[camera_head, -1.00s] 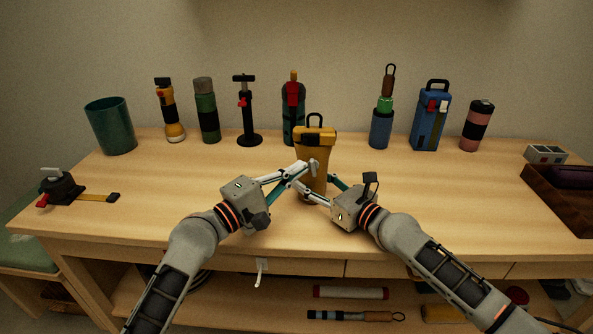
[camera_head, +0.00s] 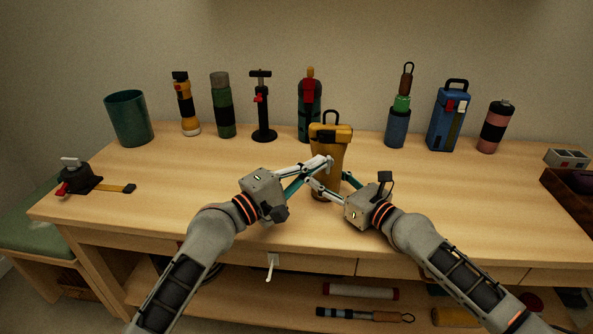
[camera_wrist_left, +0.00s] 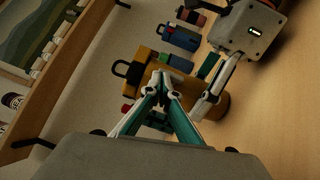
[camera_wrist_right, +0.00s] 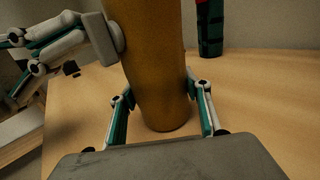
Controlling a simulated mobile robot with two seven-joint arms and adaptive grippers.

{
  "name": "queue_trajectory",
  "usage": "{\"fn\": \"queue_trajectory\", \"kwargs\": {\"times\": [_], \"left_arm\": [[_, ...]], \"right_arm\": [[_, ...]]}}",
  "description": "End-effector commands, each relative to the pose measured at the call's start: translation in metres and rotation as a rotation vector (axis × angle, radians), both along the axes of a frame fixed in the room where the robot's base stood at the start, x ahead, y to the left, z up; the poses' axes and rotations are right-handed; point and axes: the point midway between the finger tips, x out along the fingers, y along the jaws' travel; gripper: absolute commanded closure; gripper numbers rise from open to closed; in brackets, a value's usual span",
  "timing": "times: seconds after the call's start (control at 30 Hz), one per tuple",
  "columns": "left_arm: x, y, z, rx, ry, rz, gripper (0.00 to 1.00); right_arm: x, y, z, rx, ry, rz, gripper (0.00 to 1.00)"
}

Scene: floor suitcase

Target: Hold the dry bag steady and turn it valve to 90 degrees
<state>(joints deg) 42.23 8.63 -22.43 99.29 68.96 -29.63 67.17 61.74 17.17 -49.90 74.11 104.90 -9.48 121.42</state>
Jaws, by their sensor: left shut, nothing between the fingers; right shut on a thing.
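The dry bag (camera_head: 328,151) is yellow with a black top and a loop handle, standing upright near the table's middle. It also shows in the left wrist view (camera_wrist_left: 142,85) and, as a brown-yellow cylinder, in the right wrist view (camera_wrist_right: 158,80). My right gripper (camera_head: 330,182) is shut on its lower body, one finger on each side (camera_wrist_right: 160,100). My left gripper (camera_head: 328,165) is shut with its fingertips together (camera_wrist_left: 163,85) at the bag's upper front. The valve's angle is not clear.
Bottles, flashlights and a pump (camera_head: 262,115) stand along the back of the table (camera_head: 150,205). A green cup (camera_head: 129,118) is at the back left, a black device with a strap (camera_head: 80,178) at the left, and a wooden tray (camera_head: 568,205) at the right.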

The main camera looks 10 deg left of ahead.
Motion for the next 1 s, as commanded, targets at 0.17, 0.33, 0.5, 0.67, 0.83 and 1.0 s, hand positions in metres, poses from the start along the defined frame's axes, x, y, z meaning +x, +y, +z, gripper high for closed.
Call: {"fn": "queue_trajectory", "kwargs": {"times": [0.17,0.33,0.5,0.67,0.83,1.0], "left_arm": [[0.001,0.023,0.0,0.005,-0.003,0.004,1.0],[-0.013,0.052,-0.001,0.006,-0.001,0.003,1.0],[-0.04,0.078,-0.002,0.006,0.001,0.003,1.0],[-0.058,0.096,-0.001,0.004,0.001,0.003,1.0],[-0.069,0.106,0.0,0.002,0.0,0.003,1.0],[-0.072,0.109,0.0,0.001,0.001,0.003,1.0]], "right_arm": [[-0.002,0.002,0.0,-0.001,-0.001,0.004,0.83],[-0.001,0.001,0.0,-0.001,-0.001,0.003,0.83],[-0.001,0.001,0.0,0.0,0.0,0.002,0.83],[0.0,0.001,0.0,0.0,0.0,0.001,0.83],[0.0,0.0,0.0,0.0,0.0,0.001,0.83],[0.0,0.0,0.0,0.0,0.0,0.0,0.83]]}}
